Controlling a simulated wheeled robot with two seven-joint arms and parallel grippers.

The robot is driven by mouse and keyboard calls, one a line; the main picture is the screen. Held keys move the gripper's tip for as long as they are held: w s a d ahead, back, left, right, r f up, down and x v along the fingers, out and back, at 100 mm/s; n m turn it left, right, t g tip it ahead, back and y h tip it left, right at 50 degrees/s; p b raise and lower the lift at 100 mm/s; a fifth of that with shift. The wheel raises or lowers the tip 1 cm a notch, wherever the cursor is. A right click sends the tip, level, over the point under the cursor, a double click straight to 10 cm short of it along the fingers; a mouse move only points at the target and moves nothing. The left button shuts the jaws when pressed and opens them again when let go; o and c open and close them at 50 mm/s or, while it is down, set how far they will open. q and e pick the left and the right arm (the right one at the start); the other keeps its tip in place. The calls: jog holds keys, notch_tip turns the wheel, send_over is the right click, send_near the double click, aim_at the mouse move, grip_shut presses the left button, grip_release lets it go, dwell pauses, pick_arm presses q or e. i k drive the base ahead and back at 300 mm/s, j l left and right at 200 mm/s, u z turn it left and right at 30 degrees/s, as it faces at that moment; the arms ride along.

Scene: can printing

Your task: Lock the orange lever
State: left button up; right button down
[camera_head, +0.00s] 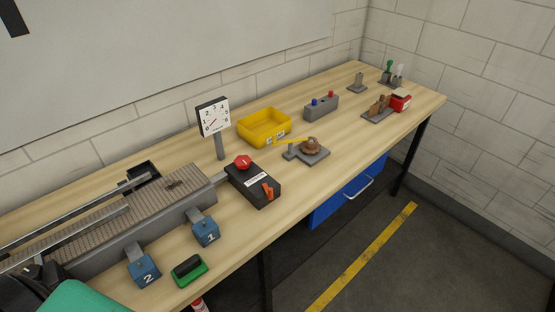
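A black control box (252,183) sits on the wooden workbench near its front edge, right of the conveyor. It has a red knob (243,162) at its back end, a white label in the middle, and a small orange lever (267,191) at its front right end. The lever looks tilted; whether it is locked cannot be told at this size. Neither of my grippers is in view, and nothing touches the lever.
A conveyor (113,221) with blue blocks marked 1 (206,232) and 2 (144,270) fills the bench's left part. A dial gauge (214,117), yellow bin (264,127) and brown wheel fixture (311,146) stand beyond the box. Bare wood lies before the box.

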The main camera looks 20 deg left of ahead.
aim_at(269, 191)
jog(key=i+l+u, duration=0.15)
jog(key=u, duration=0.2)
jog(key=i+l+u, duration=0.1)
jog(key=u, duration=0.25)
jog(key=i+l+u, duration=0.1)
jog(key=l+u, duration=0.25)
